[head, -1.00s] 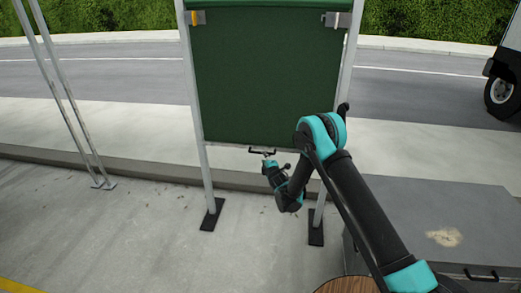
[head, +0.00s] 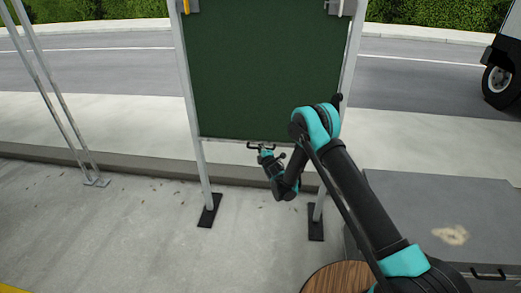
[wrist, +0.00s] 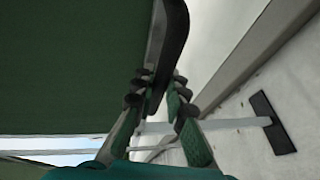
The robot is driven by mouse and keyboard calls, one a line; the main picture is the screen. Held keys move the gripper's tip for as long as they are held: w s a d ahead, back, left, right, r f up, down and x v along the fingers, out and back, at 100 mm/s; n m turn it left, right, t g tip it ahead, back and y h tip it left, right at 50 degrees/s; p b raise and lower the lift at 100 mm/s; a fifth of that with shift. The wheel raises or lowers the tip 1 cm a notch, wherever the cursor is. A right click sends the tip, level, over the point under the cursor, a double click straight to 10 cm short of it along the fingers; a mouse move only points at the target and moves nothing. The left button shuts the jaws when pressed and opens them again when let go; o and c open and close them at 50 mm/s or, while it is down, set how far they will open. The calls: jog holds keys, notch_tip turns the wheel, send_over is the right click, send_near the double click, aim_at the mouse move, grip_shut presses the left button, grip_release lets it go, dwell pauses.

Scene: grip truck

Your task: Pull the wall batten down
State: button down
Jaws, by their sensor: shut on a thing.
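A dark green wall sheet (head: 270,75) hangs between two pale upright posts. The wall batten (head: 225,138) runs along its bottom edge, well above the ground. A black handle (head: 255,145) sits at the middle of that edge. My gripper (head: 265,150) is at the handle, and its fingers are small in the head view. In the wrist view my gripper (wrist: 160,90) is shut on the black handle (wrist: 173,35), which passes between the green-backed fingers. The green sheet (wrist: 70,70) fills the left of that view. The batten's right part is partly behind my arm.
The posts stand on dark foot plates, left (head: 210,211) and right (head: 316,228). A grey box (head: 430,205) is at the right, and a round wooden top (head: 338,277) is at the bottom. A low kerb (head: 130,167) runs behind.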

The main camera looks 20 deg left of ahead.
jog(key=shift+f, duration=0.1)
dwell(0.3)
notch_tip(320, 180, down, 8)
jog(key=shift+f, duration=0.25)
jog(key=shift+d, duration=0.1)
jog(key=c, duration=1.6)
grip_release()
jog(key=shift+f, duration=0.1)
jog(key=shift+o, duration=0.3)
notch_tip(320, 180, up, 10)
jog(key=shift+r, duration=0.1)
